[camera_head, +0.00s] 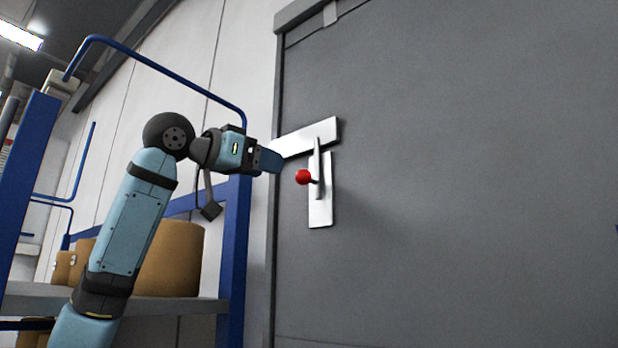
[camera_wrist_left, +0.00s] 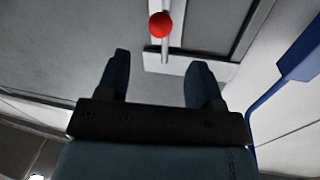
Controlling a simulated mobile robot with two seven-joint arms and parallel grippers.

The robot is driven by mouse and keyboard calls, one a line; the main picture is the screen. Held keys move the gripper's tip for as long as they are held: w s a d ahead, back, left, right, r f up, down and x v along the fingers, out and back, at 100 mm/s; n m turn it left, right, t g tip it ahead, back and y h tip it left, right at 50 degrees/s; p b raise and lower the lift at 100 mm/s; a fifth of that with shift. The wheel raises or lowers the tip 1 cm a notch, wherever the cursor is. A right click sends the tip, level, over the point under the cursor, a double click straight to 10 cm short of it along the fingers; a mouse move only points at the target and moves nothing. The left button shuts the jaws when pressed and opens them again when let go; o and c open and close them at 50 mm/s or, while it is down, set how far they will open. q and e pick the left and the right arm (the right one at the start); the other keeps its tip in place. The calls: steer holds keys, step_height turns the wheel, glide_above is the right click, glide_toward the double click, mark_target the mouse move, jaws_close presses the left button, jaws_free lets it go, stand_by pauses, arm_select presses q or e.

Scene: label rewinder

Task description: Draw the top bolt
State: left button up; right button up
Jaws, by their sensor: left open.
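The top bolt is a light metal rod (camera_head: 318,158) with a red ball knob (camera_head: 303,177), set on a white plate (camera_head: 320,212) on the grey door (camera_head: 450,180). A slanted white plate (camera_head: 318,135) runs from the rod's top toward the door's left edge. My left gripper (camera_head: 272,160) is just left of the knob, apart from it. In the left wrist view the open, empty fingers (camera_wrist_left: 158,80) point toward the red knob (camera_wrist_left: 161,24), which lies beyond their tips. My right gripper is not in view.
A blue-framed rack (camera_head: 236,250) stands left of the door, with brown rolls (camera_head: 172,258) on its shelf (camera_head: 190,305). A blue bent rail (camera_head: 160,65) passes above my left arm. The space before the door on the right is clear.

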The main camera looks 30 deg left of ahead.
mark_target(310, 179)
arm_select(q)
steer(key=p+x, duration=0.3)
steer(key=x, duration=0.7)
steer(key=shift+w, duration=0.15)
steer(key=shift+w+d, duration=0.25)
steer(key=shift+w, duration=0.3)
steer(key=shift+f, duration=0.1)
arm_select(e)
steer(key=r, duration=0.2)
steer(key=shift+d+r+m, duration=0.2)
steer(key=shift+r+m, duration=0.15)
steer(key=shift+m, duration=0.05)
arm_select(q)
steer(key=shift+a, duration=0.1)
